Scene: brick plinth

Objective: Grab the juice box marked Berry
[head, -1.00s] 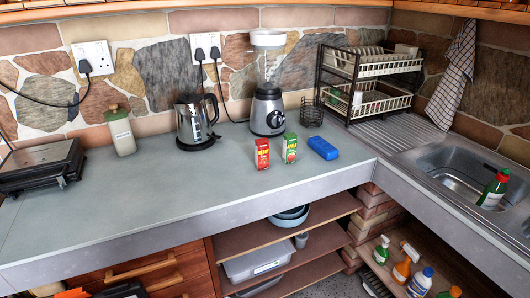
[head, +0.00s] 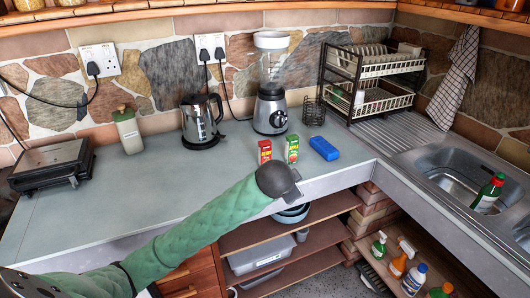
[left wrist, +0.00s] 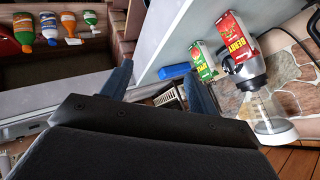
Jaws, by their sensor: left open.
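The red juice box marked Berry (head: 264,150) stands upright on the counter in the head view; my left arm hides its lower part. In the left wrist view the Berry box (left wrist: 236,40) is at upper right, its label readable. A green juice box marked Apple (head: 291,149) stands just to its right; it also shows in the left wrist view (left wrist: 202,62). My left gripper (head: 290,190) is in front of the counter edge, apart from both boxes. Its two fingers (left wrist: 161,88) are spread and empty. My right gripper is out of view.
A blue block-like item (head: 323,148) lies right of the boxes. A blender (head: 269,110) and a kettle (head: 199,122) stand behind. A dish rack (head: 370,85) and sink (head: 455,180) are at right. The counter (head: 120,190) left of the boxes is clear.

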